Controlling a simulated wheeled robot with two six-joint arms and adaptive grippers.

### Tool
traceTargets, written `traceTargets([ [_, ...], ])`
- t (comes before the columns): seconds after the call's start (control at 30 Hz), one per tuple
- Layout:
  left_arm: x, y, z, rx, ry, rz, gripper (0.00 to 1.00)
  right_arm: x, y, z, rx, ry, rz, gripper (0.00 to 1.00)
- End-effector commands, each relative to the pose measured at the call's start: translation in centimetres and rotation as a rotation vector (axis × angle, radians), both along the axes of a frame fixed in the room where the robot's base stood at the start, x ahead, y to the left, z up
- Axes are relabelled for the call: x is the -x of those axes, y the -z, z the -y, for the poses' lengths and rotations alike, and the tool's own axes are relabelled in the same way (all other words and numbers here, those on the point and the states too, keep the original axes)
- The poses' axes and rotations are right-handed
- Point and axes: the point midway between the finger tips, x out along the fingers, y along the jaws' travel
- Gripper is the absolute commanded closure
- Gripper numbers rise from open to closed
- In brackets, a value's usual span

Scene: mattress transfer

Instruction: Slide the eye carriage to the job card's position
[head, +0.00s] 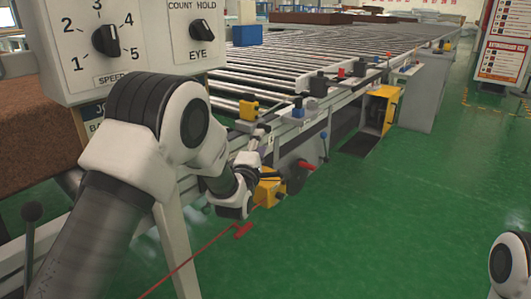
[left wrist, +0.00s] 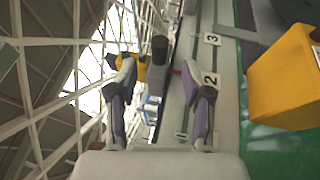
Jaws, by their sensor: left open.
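A yellow block with a black knob, which looks like the eye carriage (head: 249,109), sits on the conveyor's near side rail in the head view. In the left wrist view, the black knob (left wrist: 159,50) stands up ahead, between the lines of my fingers. My left gripper (head: 257,148) is on the near side of this block; its open fingers also show in the left wrist view (left wrist: 160,80), with no contact visible. Number plates 2 (left wrist: 210,79) and 3 (left wrist: 212,39) lie along the rail. A card (head: 93,114) under the control panel is mostly hidden by my left arm. My right gripper is out of view.
A control panel (head: 140,78) with SPEED and EYE knobs stands at the near left. A yellow housing (head: 268,190) sits below the rail, close to my left wrist. More black, red and blue fittings line the rail farther along. Green floor (head: 400,220) is clear at right.

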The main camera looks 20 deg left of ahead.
Motion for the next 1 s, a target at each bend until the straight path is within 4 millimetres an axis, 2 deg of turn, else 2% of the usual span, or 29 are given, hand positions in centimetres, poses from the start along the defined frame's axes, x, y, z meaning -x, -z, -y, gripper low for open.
traceTargets([
  [0.17, -2.1, -0.6, -0.2, 0.0, 0.0, 0.003, 0.5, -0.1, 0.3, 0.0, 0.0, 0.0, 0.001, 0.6],
  [0.4, -6.5, -1.2, -0.4, 0.0, 0.0, 0.0, 0.5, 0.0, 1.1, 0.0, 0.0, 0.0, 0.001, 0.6],
  [0.53, -7.5, -1.5, -0.4, -0.001, -0.001, -0.002, 0.5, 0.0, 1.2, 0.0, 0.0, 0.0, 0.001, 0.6],
  [0.73, -7.5, -1.6, -0.4, -0.001, -0.001, -0.003, 0.5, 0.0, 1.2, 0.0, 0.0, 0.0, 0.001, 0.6],
  [0.77, -7.5, -1.6, -0.4, -0.001, -0.001, -0.003, 0.54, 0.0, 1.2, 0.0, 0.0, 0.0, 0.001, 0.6],
  [0.8, -7.5, -1.5, -0.4, -0.001, -0.001, -0.003, 0.68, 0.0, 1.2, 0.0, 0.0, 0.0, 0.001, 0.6],
  [0.9, -7.5, -1.5, -0.4, -0.001, -0.001, -0.004, 1.0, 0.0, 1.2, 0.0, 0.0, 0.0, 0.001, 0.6],
  [1.0, -7.5, -1.5, -0.4, -0.001, -0.001, -0.004, 1.0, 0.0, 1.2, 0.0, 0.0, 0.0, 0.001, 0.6],
])
